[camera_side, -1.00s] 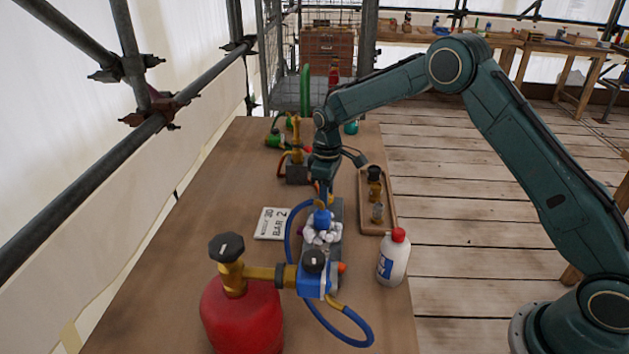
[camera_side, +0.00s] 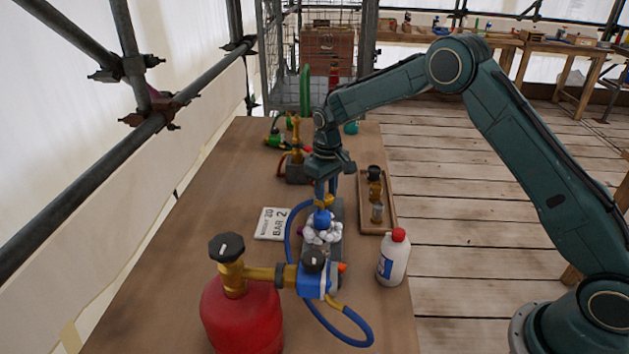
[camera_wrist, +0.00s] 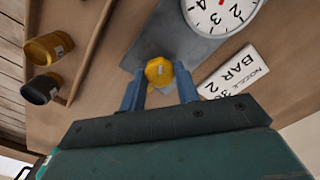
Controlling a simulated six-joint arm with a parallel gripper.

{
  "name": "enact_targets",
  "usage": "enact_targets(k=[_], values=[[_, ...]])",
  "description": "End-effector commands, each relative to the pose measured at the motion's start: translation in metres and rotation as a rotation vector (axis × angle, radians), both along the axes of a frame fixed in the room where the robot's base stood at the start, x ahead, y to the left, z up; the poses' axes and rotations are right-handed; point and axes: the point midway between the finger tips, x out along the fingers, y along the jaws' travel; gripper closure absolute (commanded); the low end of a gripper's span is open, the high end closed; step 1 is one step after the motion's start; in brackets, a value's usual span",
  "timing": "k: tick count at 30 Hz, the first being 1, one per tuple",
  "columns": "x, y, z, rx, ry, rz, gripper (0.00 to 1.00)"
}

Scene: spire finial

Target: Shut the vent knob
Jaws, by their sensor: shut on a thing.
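A small yellow knob (camera_wrist: 159,71) with a pale mark on top lies between the two blue fingers of my gripper (camera_wrist: 160,84) in the wrist view. In the side view my gripper (camera_side: 322,194) points straight down and is shut on this yellow knob (camera_side: 324,202). The knob sits above a blue fitting (camera_side: 322,219) with white lumps (camera_side: 321,236) around its lower part, over a grey block (camera_side: 337,215). Which way the knob's mark counts as shut cannot be told.
A white dial gauge (camera_wrist: 220,12) and a white card (camera_side: 272,223) are close by. A red tank (camera_side: 240,318) with a black-topped valve stands in front. A white bottle (camera_side: 393,258) and a wooden tray (camera_side: 388,216) are to the right. A blue hose (camera_side: 352,338) loops in front.

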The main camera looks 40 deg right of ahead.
Motion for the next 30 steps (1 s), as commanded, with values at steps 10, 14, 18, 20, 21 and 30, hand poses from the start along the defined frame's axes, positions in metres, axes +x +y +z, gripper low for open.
enact_targets(k=[10, 14, 18, 20, 21, 30], values=[[0.0007, -0.0001, 0.0013, 0.0, -0.003, -0.324, 0.91], [0.0007, -0.0002, 0.0014, 0.0, -0.003, -0.433, 0.91], [0.0008, -0.0002, 0.0015, 0.0, -0.003, -0.527, 0.91], [0.0008, -0.0003, 0.0015, 0.001, -0.004, -0.559, 0.91], [0.0008, -0.0003, 0.0015, 0.001, -0.004, -0.577, 0.91], [0.0009, -0.0004, 0.0017, 0.001, -0.004, -0.643, 0.91]])
